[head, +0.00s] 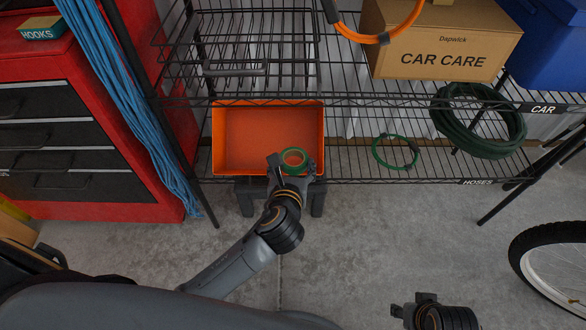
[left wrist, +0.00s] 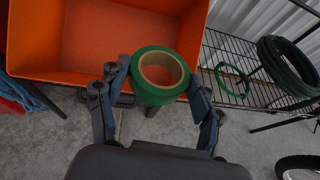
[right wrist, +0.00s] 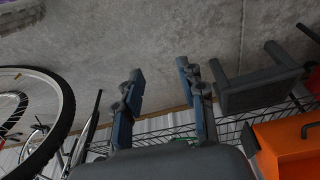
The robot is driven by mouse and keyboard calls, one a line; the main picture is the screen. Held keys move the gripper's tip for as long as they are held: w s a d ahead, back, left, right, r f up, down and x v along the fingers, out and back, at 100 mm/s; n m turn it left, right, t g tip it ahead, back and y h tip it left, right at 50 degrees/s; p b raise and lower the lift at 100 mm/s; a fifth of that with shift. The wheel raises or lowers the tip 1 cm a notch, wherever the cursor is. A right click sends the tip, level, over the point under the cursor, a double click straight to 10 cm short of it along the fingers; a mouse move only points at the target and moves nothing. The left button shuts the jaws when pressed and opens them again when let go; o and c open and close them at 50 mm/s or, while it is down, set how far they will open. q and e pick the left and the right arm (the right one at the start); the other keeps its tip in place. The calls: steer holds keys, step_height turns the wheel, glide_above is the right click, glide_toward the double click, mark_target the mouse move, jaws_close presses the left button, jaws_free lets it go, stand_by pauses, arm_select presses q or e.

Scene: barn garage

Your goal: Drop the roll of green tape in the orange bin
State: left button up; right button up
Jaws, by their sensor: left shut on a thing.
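The roll of green tape (head: 293,157) is held in my left gripper (head: 292,165), at the front right edge of the orange bin (head: 217,140) in the head view. In the left wrist view the tape (left wrist: 160,92) sits between the two fingers of my left gripper (left wrist: 160,85), with the orange bin (left wrist: 40,75) just beyond it. The bin is open and its visible inside is empty. My right gripper (right wrist: 160,85) is open and empty in the right wrist view; only part of it (head: 425,302) shows at the bottom of the head view.
The bin sits on a dark stool (head: 317,197) in front of the wire shelving (head: 345,180). A green wire loop (head: 380,160) and a dark green hose (head: 440,120) are on the right. A red tool cabinet (head: 130,205) stands left; a bicycle wheel (head: 520,255) is at right.

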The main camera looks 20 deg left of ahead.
mark_target(293, 153)
arm_select(q)
steer(key=shift+w+f, duration=0.1)
steer(key=shift+w, duration=0.25)
steer(key=shift+w+a, duration=0.15)
steer(key=shift+w, duration=0.15)
steer(key=shift+p+x, duration=0.45)
steer(key=shift+x, duration=1.4)
arm_select(e)
steer(key=shift+s+x, duration=0.2)
steer(key=shift+x, duration=0.95)
arm_select(q)
steer(key=shift+a, duration=0.2)
